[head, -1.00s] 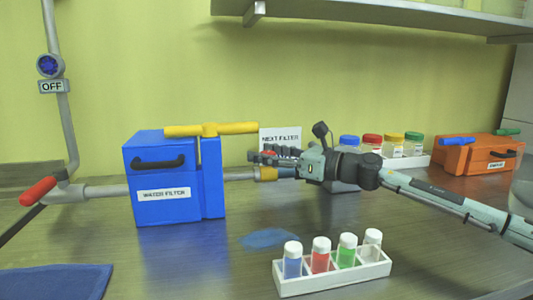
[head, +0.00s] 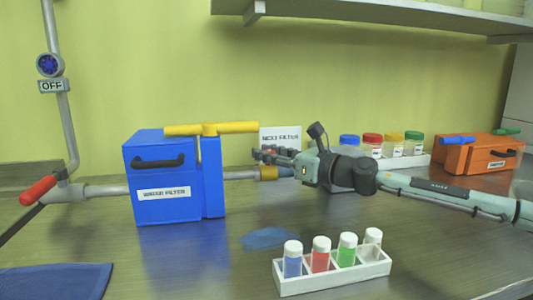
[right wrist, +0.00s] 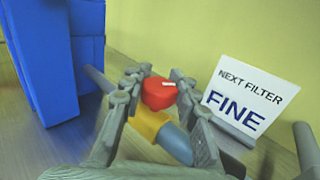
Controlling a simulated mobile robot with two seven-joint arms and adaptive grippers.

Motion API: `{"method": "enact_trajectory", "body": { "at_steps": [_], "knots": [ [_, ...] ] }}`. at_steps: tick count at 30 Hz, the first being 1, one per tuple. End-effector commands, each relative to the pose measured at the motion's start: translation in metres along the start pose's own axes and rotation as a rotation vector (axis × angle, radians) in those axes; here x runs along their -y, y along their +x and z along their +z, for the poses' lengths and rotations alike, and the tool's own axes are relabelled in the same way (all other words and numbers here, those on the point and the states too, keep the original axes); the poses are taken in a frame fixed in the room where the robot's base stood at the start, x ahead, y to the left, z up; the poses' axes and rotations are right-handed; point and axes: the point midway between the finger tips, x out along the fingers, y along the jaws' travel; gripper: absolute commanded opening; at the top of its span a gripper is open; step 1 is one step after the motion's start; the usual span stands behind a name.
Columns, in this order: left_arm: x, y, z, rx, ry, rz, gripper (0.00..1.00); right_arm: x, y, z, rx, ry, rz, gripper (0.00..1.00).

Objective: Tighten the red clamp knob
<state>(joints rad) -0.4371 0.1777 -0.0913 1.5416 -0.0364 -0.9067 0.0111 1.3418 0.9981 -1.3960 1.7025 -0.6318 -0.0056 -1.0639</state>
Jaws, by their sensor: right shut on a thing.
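The red clamp knob (right wrist: 158,93) sits on the yellow pipe collar (right wrist: 150,122), between the two fingers of my right gripper (right wrist: 158,85) in the right wrist view. The fingers are shut on the knob from either side. In the head view my right gripper (head: 270,156) is at the pipe just right of the blue water filter box (head: 165,180), and its fingers mostly hide the knob. The yellow collar (head: 268,174) shows below the fingers. My left gripper is not in view.
A "NEXT FILTER" sign (head: 280,137) stands right behind the gripper. A white rack (head: 335,281) of capped vials is in front. Capped jars (head: 372,145) and an orange box (head: 480,156) stand behind my right arm. A shelf (head: 380,12) hangs above.

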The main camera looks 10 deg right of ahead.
Motion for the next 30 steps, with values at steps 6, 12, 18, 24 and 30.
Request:
{"method": "enact_trajectory", "body": {
  "at_steps": [6, 12, 18, 24, 30],
  "knots": [
    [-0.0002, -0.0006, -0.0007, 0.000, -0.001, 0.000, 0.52, -0.0017, 0.0003, 0.0035, 0.003, -0.005, -0.139, 0.00],
    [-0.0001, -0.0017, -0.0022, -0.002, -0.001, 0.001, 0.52, -0.0020, 0.0007, 0.0007, -0.001, 0.000, -0.288, 0.00],
    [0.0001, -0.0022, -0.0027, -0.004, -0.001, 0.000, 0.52, -0.0025, 0.0012, -0.0020, -0.005, 0.004, -0.475, 0.00],
    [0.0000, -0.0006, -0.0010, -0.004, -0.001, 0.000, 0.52, -0.0012, 0.0010, -0.0019, -0.005, 0.004, -0.655, 0.00],
    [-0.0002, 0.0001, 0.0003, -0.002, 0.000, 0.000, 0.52, 0.0003, 0.0004, -0.0014, -0.003, 0.003, -0.802, 0.00]
  ]
}}
